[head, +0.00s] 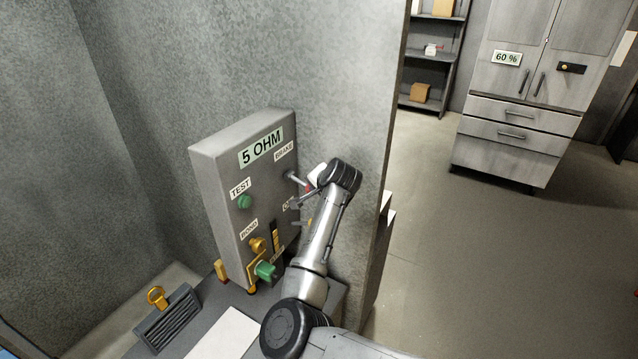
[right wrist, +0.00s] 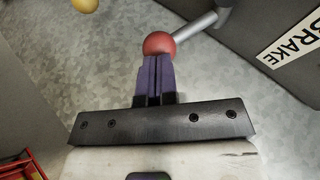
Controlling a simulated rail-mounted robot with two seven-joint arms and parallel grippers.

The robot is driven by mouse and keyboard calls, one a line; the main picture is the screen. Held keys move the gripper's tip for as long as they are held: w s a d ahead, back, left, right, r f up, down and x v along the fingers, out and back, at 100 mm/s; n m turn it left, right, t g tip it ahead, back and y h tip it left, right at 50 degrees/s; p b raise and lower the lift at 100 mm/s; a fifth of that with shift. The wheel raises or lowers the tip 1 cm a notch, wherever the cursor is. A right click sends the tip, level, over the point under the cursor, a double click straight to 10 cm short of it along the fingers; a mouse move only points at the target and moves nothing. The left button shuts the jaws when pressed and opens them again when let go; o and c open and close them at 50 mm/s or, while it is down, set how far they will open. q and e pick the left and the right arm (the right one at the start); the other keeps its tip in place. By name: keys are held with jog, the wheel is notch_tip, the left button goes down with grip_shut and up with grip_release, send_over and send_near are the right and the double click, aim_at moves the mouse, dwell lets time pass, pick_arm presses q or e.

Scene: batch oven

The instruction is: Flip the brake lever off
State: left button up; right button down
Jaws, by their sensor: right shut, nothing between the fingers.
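The brake lever is a grey rod (right wrist: 195,34) with a red ball knob (right wrist: 160,44), sticking out of the grey control box (head: 222,165) beside its BRAKE label (right wrist: 293,50). In the head view the lever (head: 296,180) shows at the box's right side, partly hidden by my right gripper (head: 314,184). In the right wrist view my right gripper (right wrist: 154,62) is shut, with its purple fingertips together right at the red knob. The knob is not between the fingers. I cannot tell whether they touch it. My left gripper is not in view.
The box also carries a 5 OHM sign (head: 261,147), a green TEST button (head: 244,202), a yellow knob (head: 257,244) and a green connector (head: 265,270). A wall edge stands right of my arm. A cabinet (head: 520,100) and shelves (head: 432,60) stand farther back.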

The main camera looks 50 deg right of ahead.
jog(key=shift+w+f+t, duration=0.1)
jog(key=shift+f+t, duration=0.4)
jog(key=shift+f, duration=0.8)
jog(key=p+v, duration=0.3)
jog(key=v, duration=1.1)
jog(key=shift+f, duration=0.15)
jog(key=shift+d, duration=0.15)
